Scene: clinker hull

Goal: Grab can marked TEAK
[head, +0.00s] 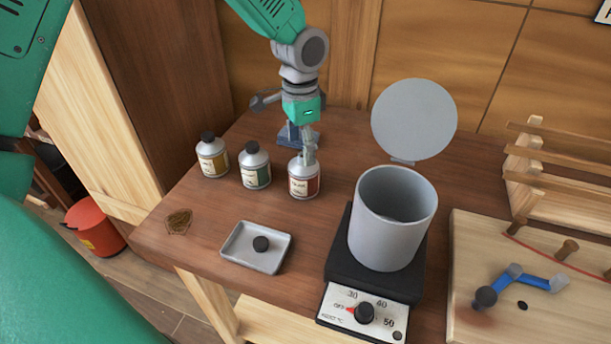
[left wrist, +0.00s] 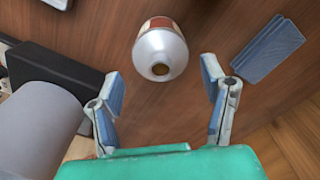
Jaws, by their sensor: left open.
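Three cans stand in a row on the bench: one with a yellow label (head: 212,157) and black cap, one with a green label (head: 254,168) and black cap, and one with a red label (head: 303,177) and no cap. The label words are too small to read, so I cannot tell which says TEAK. My left gripper (head: 309,148) is open at the red-label can, its fingers partly covering the can's top. In the left wrist view the uncapped can (left wrist: 161,48) lies ahead, roughly centred between the open fingertips (left wrist: 161,78) and slightly beyond them.
A metal tray (head: 231,255) holds a black cap (head: 261,243). A grey pot (head: 388,222) with raised lid (head: 413,117) stands on a dark heater (head: 338,262) right of the cans. A blue-grey slab (left wrist: 267,48) lies near the can. A wooden rack (head: 555,190) is at right.

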